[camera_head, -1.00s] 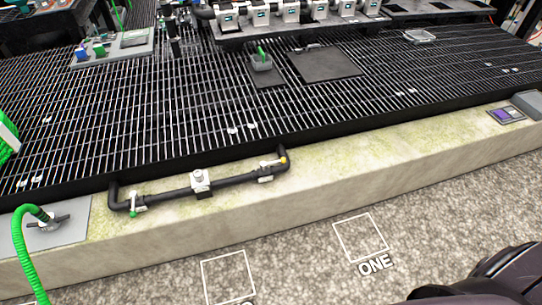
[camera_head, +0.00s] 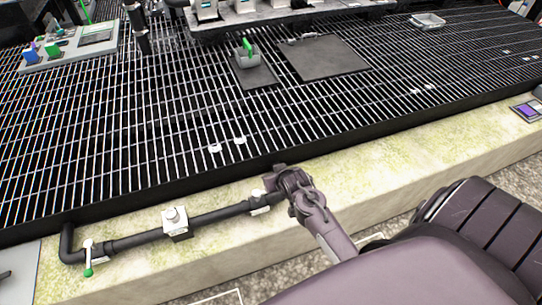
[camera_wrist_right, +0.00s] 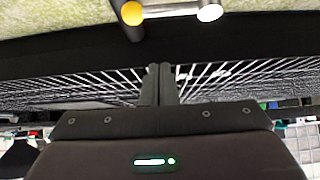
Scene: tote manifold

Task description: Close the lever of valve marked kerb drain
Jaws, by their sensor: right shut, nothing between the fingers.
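A black pipe (camera_head: 218,215) runs along the pale kerb with a valve near each end. The left valve has a lever with a green tip (camera_head: 88,271). In the head view, the right valve's lever is hidden behind my right gripper (camera_head: 274,176). The wrist view shows its yellow knob (camera_wrist_right: 131,13), a short metal bar and a white end piece (camera_wrist_right: 209,12). My right gripper is shut and empty, its fingers together (camera_wrist_right: 159,82) and apart from the knob in the wrist view. I cannot read which valve is marked kerb drain. My left gripper is out of view.
A grey block (camera_head: 176,222) sits mid-pipe. The space above the grating near the gripper looks clear.

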